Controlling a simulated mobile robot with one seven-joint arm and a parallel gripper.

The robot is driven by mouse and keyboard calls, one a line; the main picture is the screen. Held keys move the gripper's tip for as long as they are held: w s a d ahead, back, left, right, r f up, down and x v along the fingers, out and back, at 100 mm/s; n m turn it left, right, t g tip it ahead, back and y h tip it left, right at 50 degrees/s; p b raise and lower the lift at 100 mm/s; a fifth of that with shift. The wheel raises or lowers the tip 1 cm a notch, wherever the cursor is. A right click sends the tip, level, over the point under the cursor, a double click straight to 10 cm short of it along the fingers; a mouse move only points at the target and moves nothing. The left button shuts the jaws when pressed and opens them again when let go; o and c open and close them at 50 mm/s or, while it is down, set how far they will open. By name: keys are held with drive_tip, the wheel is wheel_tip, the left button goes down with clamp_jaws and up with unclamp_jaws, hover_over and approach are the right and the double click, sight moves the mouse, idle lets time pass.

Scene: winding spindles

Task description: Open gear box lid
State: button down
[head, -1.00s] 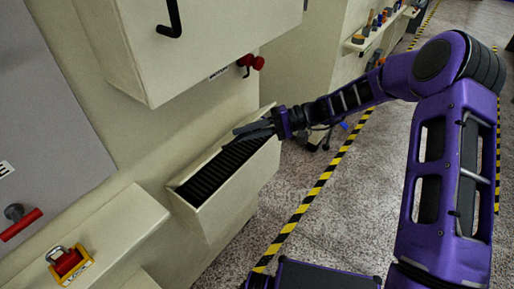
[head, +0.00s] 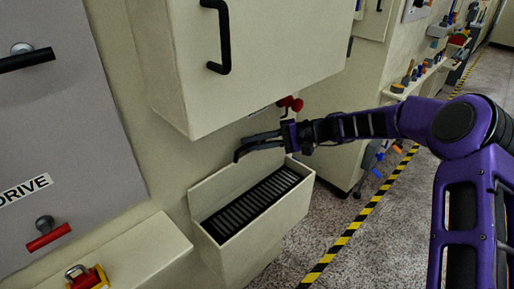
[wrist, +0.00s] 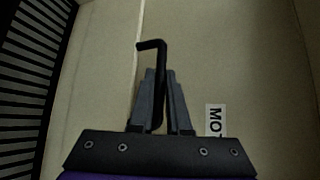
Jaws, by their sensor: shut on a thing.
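My gripper (head: 258,145) is above the open-topped tray in the head view. It is shut on a black bent rod, like a hex key (wrist: 153,44), whose hooked end sticks out past the fingers. My gripper (wrist: 160,95) shows the rod between its fingers in the wrist view. No lid is marked as the gear box lid. A grey panel (head: 70,120) at the left reads "DRIVE" and has a black handle (head: 25,61) and a red-gripped latch (head: 47,234). A cream box (head: 180,70) with a black handle (head: 221,38) hangs above the tray; both look closed.
The cream tray (head: 285,215) has a black slatted bottom. A red knob (head: 291,103) sits just behind my gripper. A red and yellow lock device (head: 87,277) lies on the left ledge.

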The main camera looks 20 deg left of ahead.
drive_tip(key=shift+a, duration=0.1)
idle(0.3)
drive_tip(key=c, duration=0.9)
unclamp_jaws()
drive_tip(key=v, duration=1.7)
drive_tip(key=shift+w+d+f, duration=0.1)
drive_tip(key=shift+w+d, duration=0.05)
drive_tip(key=shift+d, duration=0.1)
